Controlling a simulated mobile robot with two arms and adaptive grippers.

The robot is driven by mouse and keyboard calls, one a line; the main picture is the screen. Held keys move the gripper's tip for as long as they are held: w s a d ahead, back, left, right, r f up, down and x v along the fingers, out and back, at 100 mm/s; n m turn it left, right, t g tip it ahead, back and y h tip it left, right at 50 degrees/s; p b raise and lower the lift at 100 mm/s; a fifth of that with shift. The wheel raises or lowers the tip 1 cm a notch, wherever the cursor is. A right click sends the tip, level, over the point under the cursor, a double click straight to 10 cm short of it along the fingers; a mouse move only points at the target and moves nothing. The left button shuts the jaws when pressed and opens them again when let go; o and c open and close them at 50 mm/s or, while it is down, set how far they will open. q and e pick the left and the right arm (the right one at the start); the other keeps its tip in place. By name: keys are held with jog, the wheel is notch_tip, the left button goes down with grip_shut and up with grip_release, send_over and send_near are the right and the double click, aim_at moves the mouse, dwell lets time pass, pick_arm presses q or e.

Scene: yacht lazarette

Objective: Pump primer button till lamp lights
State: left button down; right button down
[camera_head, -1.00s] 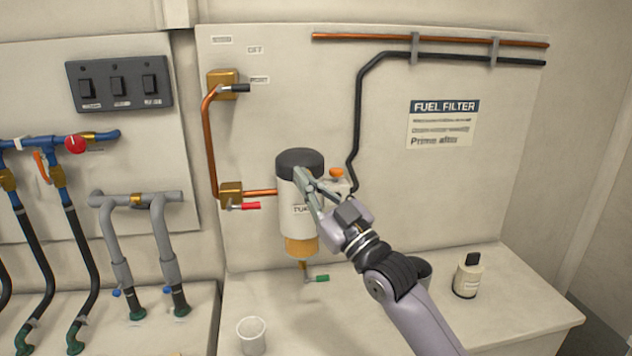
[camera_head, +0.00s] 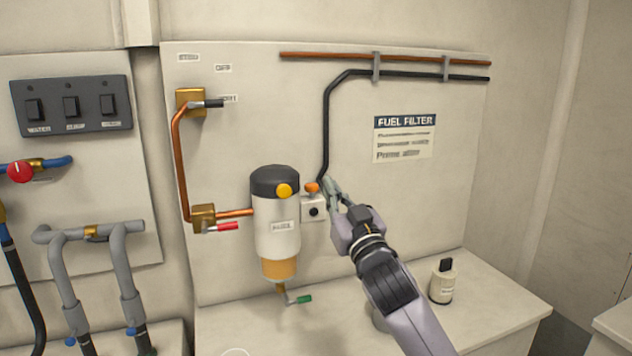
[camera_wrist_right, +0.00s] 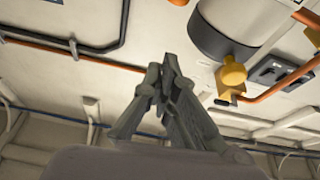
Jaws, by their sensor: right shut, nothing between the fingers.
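The filter (camera_head: 274,205) hangs on the back panel, with a dark head, a white body and an amber bowl. My right gripper (camera_head: 330,182) is shut and empty, right of the orange knob and apart from the yellow button. My left gripper is not in view.
A black pipe (camera_head: 325,130) runs down near my right gripper. A red-handled valve (camera_head: 222,227) is left of the filter and a green drain handle (camera_head: 303,299) below. A bottle (camera_head: 443,282) stands on the shelf at right. The panel under the fuel filter sign (camera_head: 404,140) is clear.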

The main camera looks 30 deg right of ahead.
jog(key=p+x, duration=0.3)
jog(key=x, duration=0.6)
jog(key=f, duration=0.2)
jog(key=w+f+p, duration=0.1)
jog(key=shift+d+f, duration=0.15)
jog(key=shift+f, duration=0.25)
notch_tip(320, 180, down, 2)
jog(key=shift+s+f+b, duration=0.1)
jog(key=shift+b, duration=0.65)
notch_tip(320, 180, up, 4)
jog(key=p, duration=0.4)
jog(key=b+v, duration=0.4)
jog(key=v, duration=0.6)
jog(key=shift+a+r, duration=0.2)
jog(key=shift+r, duration=0.05)
